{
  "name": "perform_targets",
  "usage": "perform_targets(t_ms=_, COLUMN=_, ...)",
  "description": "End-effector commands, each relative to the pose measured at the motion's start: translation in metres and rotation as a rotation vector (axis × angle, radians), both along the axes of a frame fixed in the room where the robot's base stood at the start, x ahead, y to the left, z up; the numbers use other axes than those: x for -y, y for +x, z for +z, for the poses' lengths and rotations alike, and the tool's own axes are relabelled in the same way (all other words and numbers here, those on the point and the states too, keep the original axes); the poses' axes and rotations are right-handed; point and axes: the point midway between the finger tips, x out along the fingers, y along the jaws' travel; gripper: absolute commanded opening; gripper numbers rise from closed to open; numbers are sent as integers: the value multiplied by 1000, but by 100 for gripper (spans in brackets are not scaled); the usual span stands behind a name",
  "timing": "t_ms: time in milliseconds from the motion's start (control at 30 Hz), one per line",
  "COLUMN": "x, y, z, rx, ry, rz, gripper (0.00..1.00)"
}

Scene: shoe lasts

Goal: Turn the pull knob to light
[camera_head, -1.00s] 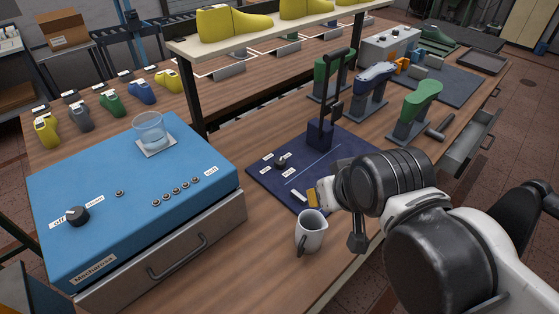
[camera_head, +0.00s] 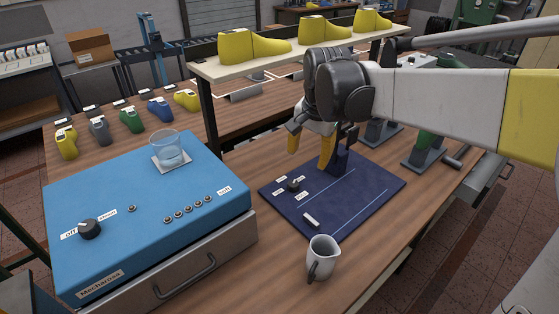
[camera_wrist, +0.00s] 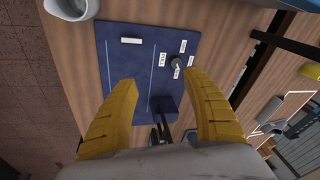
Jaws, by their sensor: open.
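The pull knob (camera_head: 294,184) is a small dark knob on the left part of the dark blue mat (camera_head: 372,192), with small white labels around it. The labels are too small to read in the head view. In the wrist view the knob (camera_wrist: 176,64) has a light pointer mark, and a label beside it seems to read "PULL". My gripper (camera_head: 311,153) is open and empty above the back of the mat, its yellow fingers pointing down. In the wrist view the knob lies ahead of the gripper (camera_wrist: 160,80), nearer the right finger, apart from both.
A dark upright stand (camera_head: 340,160) rises from the mat close to my fingers. A grey mug (camera_head: 322,257) stands in front of the mat. A blue control box (camera_head: 150,215) with its own knob and a glass (camera_head: 168,148) stands left. A shelf with yellow lasts (camera_head: 240,47) is behind.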

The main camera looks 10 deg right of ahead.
Motion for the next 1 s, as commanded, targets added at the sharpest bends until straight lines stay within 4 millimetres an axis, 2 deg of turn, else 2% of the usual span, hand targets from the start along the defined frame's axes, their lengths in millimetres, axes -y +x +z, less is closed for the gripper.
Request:
perform_targets(t_ms=33, x=0, y=23, z=-12, rx=-31, ry=15, rz=-60, gripper=58)
perform_targets(t_ms=200, x=-1, y=81, z=-57, rx=-140, ry=53, rz=-282, gripper=58)
perform_targets(t_ms=300, x=-1, y=105, z=-84, rx=-189, ry=63, rz=-391, gripper=58)
perform_targets(t_ms=400, x=-2, y=120, z=-106, rx=-225, ry=66, rz=-467, gripper=58)
perform_targets(t_ms=667, x=-2, y=129, z=-133, rx=-252, ry=67, rz=-533, gripper=58)
perform_targets(t_ms=1000, x=-2, y=129, z=-199, rx=-251, ry=68, rz=-530, gripper=58)
